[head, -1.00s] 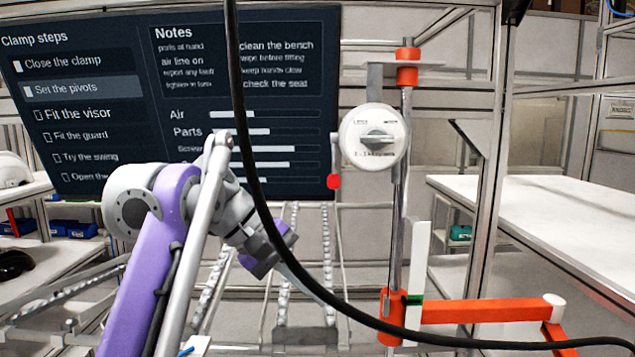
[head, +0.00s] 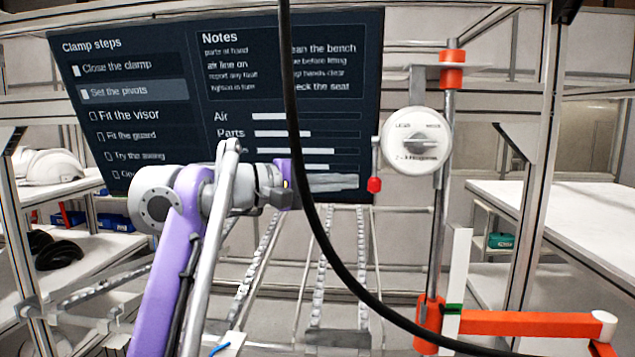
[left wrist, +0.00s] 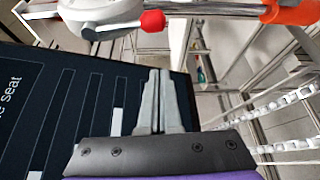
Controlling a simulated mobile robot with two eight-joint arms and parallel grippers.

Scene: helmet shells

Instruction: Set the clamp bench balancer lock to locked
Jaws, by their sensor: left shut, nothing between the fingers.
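The balancer (head: 416,140) is a round white housing with a grey knob and small print on its face, hung on an upright pole in the head view. A thin lever with a red ball end (head: 375,184) hangs down at its left side. In the left wrist view the red ball (left wrist: 152,21) and part of the white housing (left wrist: 100,10) show at the top. My left gripper (head: 357,182) is shut and empty, pointing right toward the red ball. Its fingertips (left wrist: 159,72) are apart from the ball in the wrist view. My right gripper is out of view.
A black hose (head: 297,130) hangs across the head view, in front of my left gripper. A dark screen (head: 140,50) stands behind my left arm. An orange arm (head: 520,323) extends from the pole below the balancer. A white bench (head: 590,215) is at right.

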